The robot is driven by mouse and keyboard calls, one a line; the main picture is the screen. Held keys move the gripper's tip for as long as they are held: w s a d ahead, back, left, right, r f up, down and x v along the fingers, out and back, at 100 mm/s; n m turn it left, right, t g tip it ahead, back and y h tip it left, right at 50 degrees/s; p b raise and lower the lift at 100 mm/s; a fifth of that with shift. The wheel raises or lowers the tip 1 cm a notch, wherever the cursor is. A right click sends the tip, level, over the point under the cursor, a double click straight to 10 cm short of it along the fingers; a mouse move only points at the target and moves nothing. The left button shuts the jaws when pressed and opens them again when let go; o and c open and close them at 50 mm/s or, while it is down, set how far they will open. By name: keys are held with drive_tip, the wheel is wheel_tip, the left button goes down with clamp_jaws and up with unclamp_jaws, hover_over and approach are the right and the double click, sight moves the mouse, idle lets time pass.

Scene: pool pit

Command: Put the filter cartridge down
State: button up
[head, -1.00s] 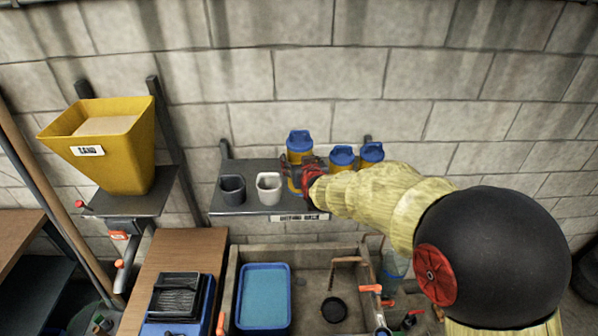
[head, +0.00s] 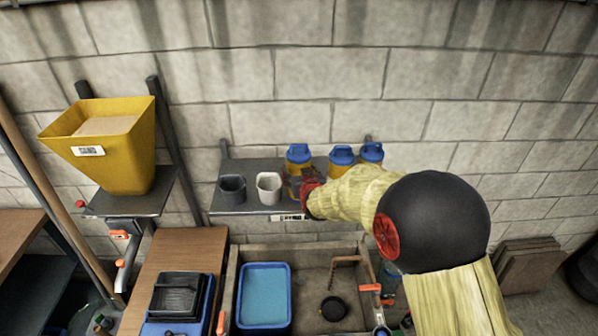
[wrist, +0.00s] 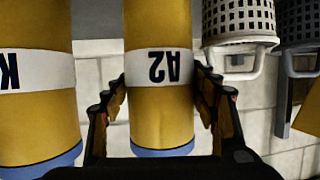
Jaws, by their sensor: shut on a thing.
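The yellow filter cartridge (head: 299,165) with a blue cap stands upright at the wall shelf (head: 252,207). My gripper (head: 303,189) reaches it from the right front. In the wrist view, which is upside down, the cartridge (wrist: 158,105) carries a white label reading "A2". The fingers of my gripper (wrist: 162,98) are on both sides of it, shut on it. Its cap is about level with the caps of two similar cartridges to the right (head: 342,161). My gripper hides its lower end in the head view, so I cannot tell whether it touches the shelf.
A white basket (head: 268,187) and a dark grey basket (head: 232,189) stand left of the cartridge. Below the shelf is a sink (head: 312,280) with a blue tub (head: 264,298). A yellow sand hopper (head: 112,160) hangs at left.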

drive_tip(key=o, duration=1.3)
